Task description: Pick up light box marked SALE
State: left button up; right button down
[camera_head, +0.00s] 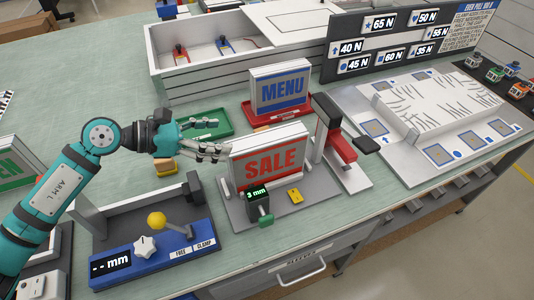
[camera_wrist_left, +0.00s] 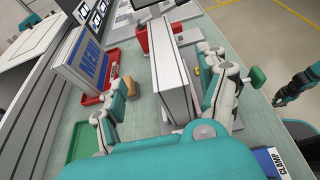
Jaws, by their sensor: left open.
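My left gripper (camera_head: 212,150) reaches in from the left at the box's upper left edge. In the left wrist view the box (camera_wrist_left: 172,75) is seen from above, between the spread fingers of my left gripper (camera_wrist_left: 168,68). The fingers are open, with a visible gap on the left side; contact on the right cannot be told. Part of a teal and black arm, likely my right (camera_wrist_left: 300,85), shows at the right edge; its jaws are unclear.
The MENU light box (camera_head: 281,88) stands in a red tray behind. A green tray (camera_head: 207,124) lies behind my gripper. A red and grey press (camera_head: 338,145) stands close right of SALE. A blue clamp fixture (camera_head: 150,245) sits front left. Green bench is clear at back left.

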pick_arm(q)
jog(key=p, duration=0.2)
send_near(266, 137)
jog(key=x, duration=0.4)
jog(key=shift+w+a+f, duration=0.2)
jog(key=shift+f, duration=0.1)
jog(key=shift+d, duration=0.3)
jog(key=p+x, duration=0.1)
jog(key=x, duration=0.1)
jog(key=p+x, duration=0.1)
jog(key=x, duration=0.1)
jog(key=shift+s+d+r+p, duration=0.1)
jog(key=shift+s+d+p, duration=0.05)
jog(key=shift+d+p, duration=0.25)
jog(key=shift+d, duration=0.1)
grip_shut()
